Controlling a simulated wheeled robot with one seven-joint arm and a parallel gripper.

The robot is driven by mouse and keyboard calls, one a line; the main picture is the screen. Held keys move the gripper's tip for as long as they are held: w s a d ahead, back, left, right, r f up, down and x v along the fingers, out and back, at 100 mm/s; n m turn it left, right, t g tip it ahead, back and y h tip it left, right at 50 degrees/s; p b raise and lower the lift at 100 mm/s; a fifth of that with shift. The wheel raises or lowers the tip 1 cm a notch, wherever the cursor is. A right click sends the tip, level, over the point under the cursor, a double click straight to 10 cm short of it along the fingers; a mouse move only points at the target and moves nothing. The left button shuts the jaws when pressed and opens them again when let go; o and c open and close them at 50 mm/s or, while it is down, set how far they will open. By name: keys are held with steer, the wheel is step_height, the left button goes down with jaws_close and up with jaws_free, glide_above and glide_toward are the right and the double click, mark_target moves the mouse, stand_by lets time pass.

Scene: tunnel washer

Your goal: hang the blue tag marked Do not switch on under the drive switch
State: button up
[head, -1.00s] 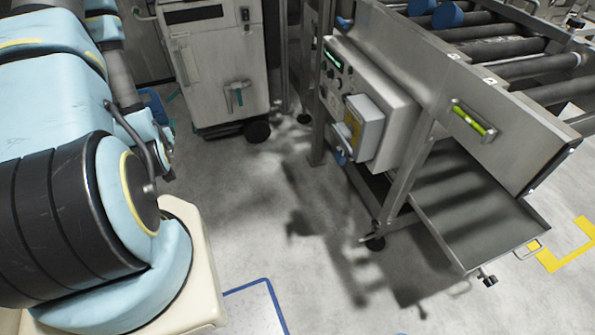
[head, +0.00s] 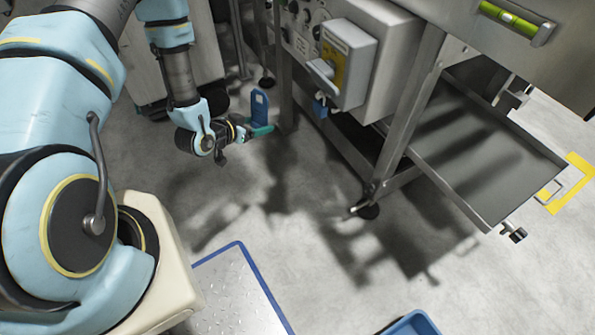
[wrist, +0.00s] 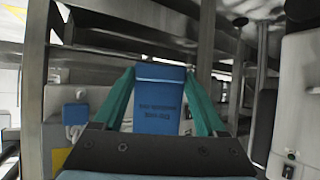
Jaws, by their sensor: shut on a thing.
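My gripper (head: 262,130) with teal fingers is shut on the blue tag (head: 259,108), which stands upright above the fingers in the head view. A small hole or slot shows near its top. In the wrist view the tag (wrist: 158,98) sits between the two teal fingers (wrist: 160,105), with small print too blurred to read.
A steel frame leg (head: 283,75) stands close beside my gripper. The control panel (head: 300,30) is behind. A grey tray (head: 490,170) is low at right. A blue-edged plate (head: 235,290) lies on the floor; a blue bin (head: 415,322) is at the bottom edge. Open floor lies between.

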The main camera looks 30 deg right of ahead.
steer(key=s+d+f+m+g+b, duration=0.5)
steer(key=s+d+f, duration=0.3)
steer(key=s+f, duration=0.25)
steer(key=d+r+p, duration=0.2)
steer(key=d+r, duration=0.3)
steer(key=d, duration=0.5)
steer(key=shift+w+d+r, duration=0.15)
steer(key=shift+d+r, duration=0.1)
steer(key=shift+d, duration=0.05)
stand_by(1.7)
stand_by(0.6)
steer(key=o, duration=1.3)
steer(key=shift+c, duration=0.2)
